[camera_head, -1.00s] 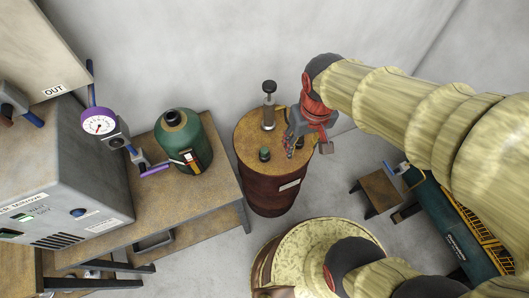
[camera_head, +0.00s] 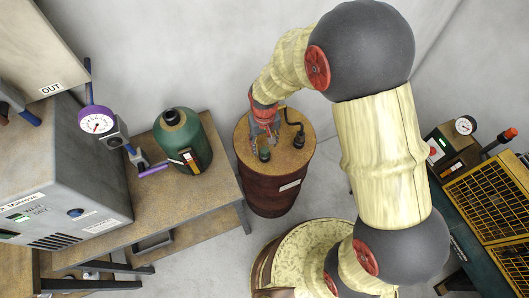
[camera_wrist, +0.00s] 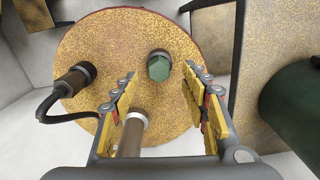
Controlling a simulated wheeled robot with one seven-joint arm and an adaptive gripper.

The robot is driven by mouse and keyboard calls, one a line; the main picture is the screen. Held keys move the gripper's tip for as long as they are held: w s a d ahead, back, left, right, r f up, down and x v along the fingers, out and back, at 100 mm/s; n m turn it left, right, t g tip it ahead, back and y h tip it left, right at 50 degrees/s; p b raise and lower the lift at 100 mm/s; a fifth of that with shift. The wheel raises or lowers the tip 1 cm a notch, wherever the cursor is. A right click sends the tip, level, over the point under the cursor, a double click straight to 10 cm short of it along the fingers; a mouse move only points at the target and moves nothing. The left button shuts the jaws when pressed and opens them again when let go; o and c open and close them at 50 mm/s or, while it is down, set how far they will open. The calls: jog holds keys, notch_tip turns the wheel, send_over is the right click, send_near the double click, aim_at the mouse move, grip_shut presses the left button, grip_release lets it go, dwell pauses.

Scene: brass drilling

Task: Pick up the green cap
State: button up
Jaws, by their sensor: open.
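The green cap (camera_head: 264,154) sits on the brown top of the barrel (camera_head: 285,165), near its front left edge. In the wrist view the green cap (camera_wrist: 159,67) is a small faceted piece on a dark round base. My gripper (camera_head: 264,138) is over the barrel top, just behind the cap in the head view. In the wrist view my gripper (camera_wrist: 160,82) is open, with one yellow-padded finger on each side and the cap beyond and between the tips. Nothing is held. Contact with the cap cannot be seen.
A dark fitting (camera_head: 299,140) with a black cable stands on the barrel top. A brown rod with a pale collar (camera_wrist: 132,125) rises between my fingers, low in the wrist view. A table (camera_head: 222,190) with a green canister (camera_head: 183,135) stands to the left.

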aim_at(264, 150)
notch_tip(264, 150, down, 5)
jog(key=shift+w+f+b, duration=0.15)
jog(key=shift+b, duration=0.65)
jog(key=c, duration=0.3)
jog(key=c, duration=0.8)
grip_shut()
